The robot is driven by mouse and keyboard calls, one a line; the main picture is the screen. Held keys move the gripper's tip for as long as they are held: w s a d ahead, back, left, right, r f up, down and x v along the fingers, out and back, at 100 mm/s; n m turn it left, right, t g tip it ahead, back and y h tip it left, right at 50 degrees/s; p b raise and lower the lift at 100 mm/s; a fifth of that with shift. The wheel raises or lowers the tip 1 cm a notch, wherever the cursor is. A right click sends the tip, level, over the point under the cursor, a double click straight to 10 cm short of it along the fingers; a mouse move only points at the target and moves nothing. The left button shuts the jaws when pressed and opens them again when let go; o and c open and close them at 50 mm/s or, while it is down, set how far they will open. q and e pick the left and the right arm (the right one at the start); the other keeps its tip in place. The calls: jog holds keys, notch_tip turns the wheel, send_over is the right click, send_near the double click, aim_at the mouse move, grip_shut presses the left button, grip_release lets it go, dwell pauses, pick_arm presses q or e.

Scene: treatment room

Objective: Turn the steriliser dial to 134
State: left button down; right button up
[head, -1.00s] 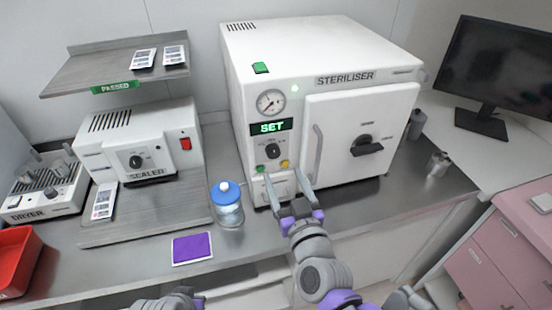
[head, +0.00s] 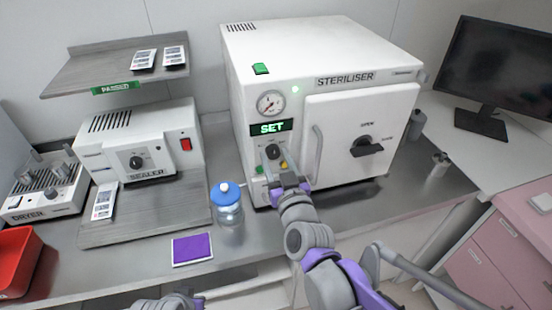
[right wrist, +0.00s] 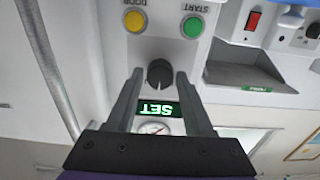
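The white steriliser (head: 340,95) stands on the steel counter with its door shut and its display (head: 271,127) reading SET in green. Its black dial (head: 272,151) is below the display. The dial also shows upside down in the right wrist view (right wrist: 160,73). My right gripper (head: 274,157) is at the dial, its fingers (right wrist: 159,75) open on either side of it with small gaps visible. The dial's numbers cannot be read. My left gripper (head: 180,300) shows only in part at the bottom edge, and its fingers are unclear.
Near the dial are a yellow DOOR button (right wrist: 135,21) and a green START button (right wrist: 192,27). The door handle bar (head: 317,150) is just right of my gripper. A blue-lidded jar (head: 227,205) and a purple pad (head: 192,249) are left on the counter.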

grip_shut()
jog(key=shift+m, duration=0.3)
jog(key=m+p, duration=0.1)
jog(key=m, duration=0.3)
jog(key=shift+m+p, duration=0.6)
jog(key=shift+m, duration=2.1)
jog(key=shift+o, duration=2.1)
grip_release()
